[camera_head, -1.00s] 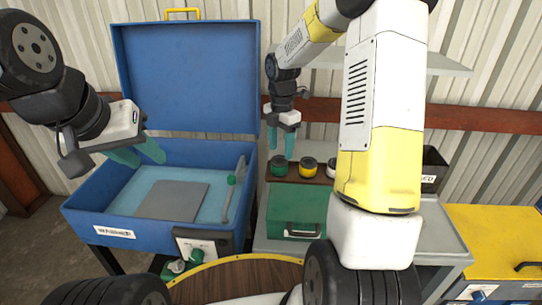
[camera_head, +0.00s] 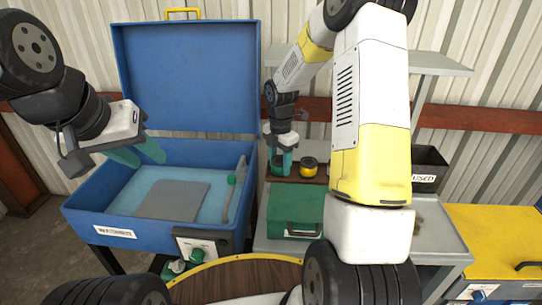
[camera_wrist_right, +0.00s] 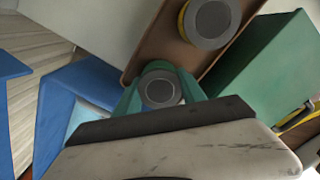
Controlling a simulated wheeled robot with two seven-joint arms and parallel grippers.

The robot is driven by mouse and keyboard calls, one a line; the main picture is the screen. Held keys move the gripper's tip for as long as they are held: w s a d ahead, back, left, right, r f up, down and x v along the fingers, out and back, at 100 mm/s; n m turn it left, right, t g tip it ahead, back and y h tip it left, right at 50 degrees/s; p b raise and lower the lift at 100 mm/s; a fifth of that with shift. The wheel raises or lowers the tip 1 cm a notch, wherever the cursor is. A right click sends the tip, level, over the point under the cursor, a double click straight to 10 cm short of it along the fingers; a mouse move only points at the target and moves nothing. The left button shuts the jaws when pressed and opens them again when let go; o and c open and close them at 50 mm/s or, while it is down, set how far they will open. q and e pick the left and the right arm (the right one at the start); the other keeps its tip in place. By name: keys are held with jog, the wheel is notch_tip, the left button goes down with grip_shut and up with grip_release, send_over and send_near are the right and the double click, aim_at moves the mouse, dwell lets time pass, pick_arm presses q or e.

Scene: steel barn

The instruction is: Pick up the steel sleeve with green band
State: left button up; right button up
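The steel sleeve with green band (camera_head: 276,169) stands at the left end of a brown rack (camera_head: 310,178). In the right wrist view its dark round top (camera_wrist_right: 160,91) faces the camera, with green around it. My right gripper (camera_head: 283,160) is lowered over this sleeve, its teal fingers on either side of it. In the wrist view the fingers look open around it (camera_wrist_right: 161,98); whether they touch it is hard to see. My left gripper (camera_head: 140,156) is open and empty above the blue washer's left side.
A yellow-banded sleeve (camera_head: 308,167) stands just right of the green one, also in the wrist view (camera_wrist_right: 210,20). A green case (camera_head: 296,210) lies in front of the rack. The open blue washer (camera_head: 150,231) is left. A black bin (camera_head: 428,168) stands right.

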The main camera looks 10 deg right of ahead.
grip_shut()
jog(key=shift+r, duration=0.1)
